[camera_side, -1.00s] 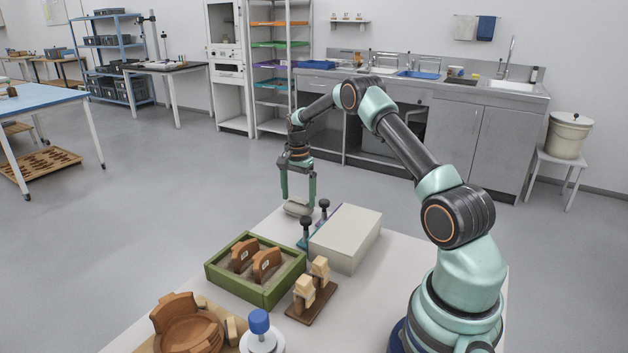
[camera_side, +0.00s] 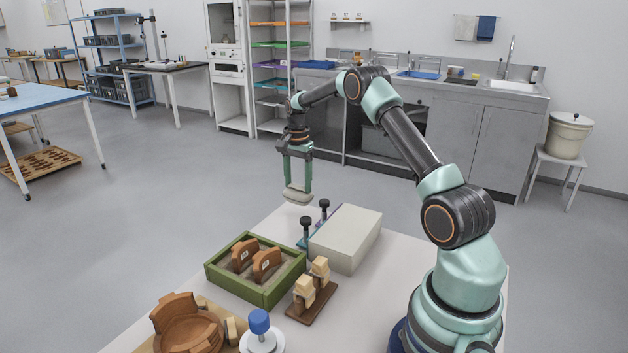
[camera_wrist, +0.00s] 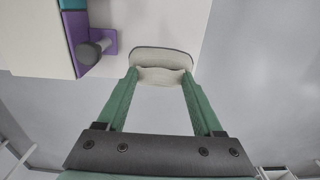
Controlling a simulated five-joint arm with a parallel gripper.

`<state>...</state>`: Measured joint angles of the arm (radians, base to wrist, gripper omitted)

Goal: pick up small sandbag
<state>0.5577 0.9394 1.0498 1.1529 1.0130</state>
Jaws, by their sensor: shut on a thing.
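The small sandbag (camera_side: 297,196) is a pale grey-beige pouch. My gripper (camera_side: 297,188) is shut on it and holds it above the far corner of the table in the side view. In the wrist view the sandbag (camera_wrist: 161,62) sits between the green fingertips of my gripper (camera_wrist: 160,76), its middle pinched and creased. The fingers partly hide its ends.
A pale box (camera_side: 345,238) stands on the table, with dark-knobbed clamps (camera_side: 306,228) beside it. A green sand tray (camera_side: 256,270) holds brown sherds. A wooden stand (camera_side: 311,293), a partly rebuilt brown pot (camera_side: 186,325) and a blue-topped tool (camera_side: 260,325) are nearer.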

